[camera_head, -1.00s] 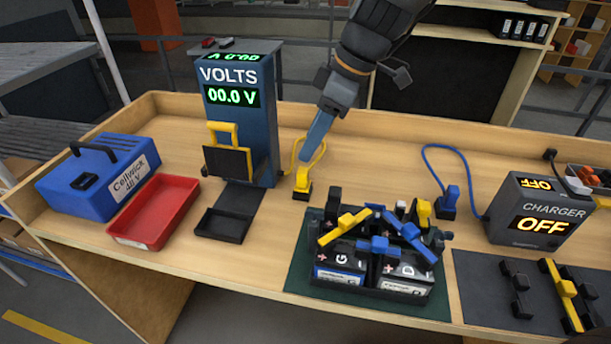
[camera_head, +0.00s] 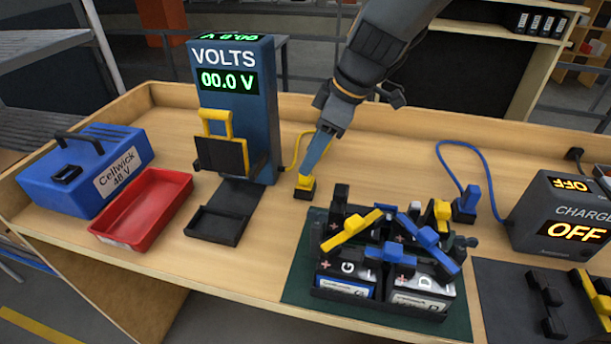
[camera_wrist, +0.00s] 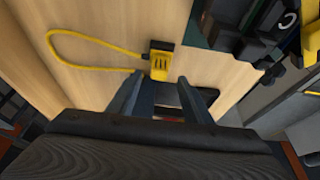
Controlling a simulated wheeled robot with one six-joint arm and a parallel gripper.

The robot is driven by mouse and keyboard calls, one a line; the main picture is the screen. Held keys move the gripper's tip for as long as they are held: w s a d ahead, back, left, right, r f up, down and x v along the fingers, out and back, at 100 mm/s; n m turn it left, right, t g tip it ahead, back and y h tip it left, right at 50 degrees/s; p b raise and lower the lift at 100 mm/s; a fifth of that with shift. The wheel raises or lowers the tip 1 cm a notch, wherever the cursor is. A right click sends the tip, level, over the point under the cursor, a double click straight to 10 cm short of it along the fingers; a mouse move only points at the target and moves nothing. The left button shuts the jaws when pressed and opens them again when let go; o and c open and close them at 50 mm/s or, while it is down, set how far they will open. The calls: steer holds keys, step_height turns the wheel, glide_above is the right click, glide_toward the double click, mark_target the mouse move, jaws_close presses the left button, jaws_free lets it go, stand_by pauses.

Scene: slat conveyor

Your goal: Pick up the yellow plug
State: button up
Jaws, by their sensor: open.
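The yellow plug (camera_head: 305,184) stands in a small black holder on the bench, just right of the blue voltmeter. Its yellow cable loops up behind it to the meter. In the wrist view the plug (camera_wrist: 160,66) is just beyond the fingertips, with the cable looping off to the left. My gripper (camera_head: 310,170) points down at the plug, its blue-grey fingers overlapping it in the head view. In the wrist view the two fingers (camera_wrist: 168,84) are apart with nothing between them; I cannot tell whether they touch the plug.
The voltmeter (camera_head: 236,110) stands close on the left. A battery pack with yellow and blue bars sits on a green mat (camera_head: 295,285) in front right. A blue plug (camera_head: 466,200) and charger (camera_head: 560,215) are further right. A red tray (camera_head: 145,205) is left.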

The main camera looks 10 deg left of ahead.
steer(key=shift+p+x, duration=0.85)
steer(key=shift+x, duration=1.4)
steer(key=c, duration=1.1)
steer(key=shift+c, duration=0.2)
step_height(320, 180, up, 9)
steer(key=shift+w+r+b, duration=0.1)
steer(key=shift+r+b, duration=0.05)
steer(key=shift+b, duration=1.05)
steer(key=shift+r, duration=0.75)
steer(key=shift+d+r+p, duration=0.1)
steer(key=shift+r+p, duration=1)
steer(key=shift+r, duration=0.55)
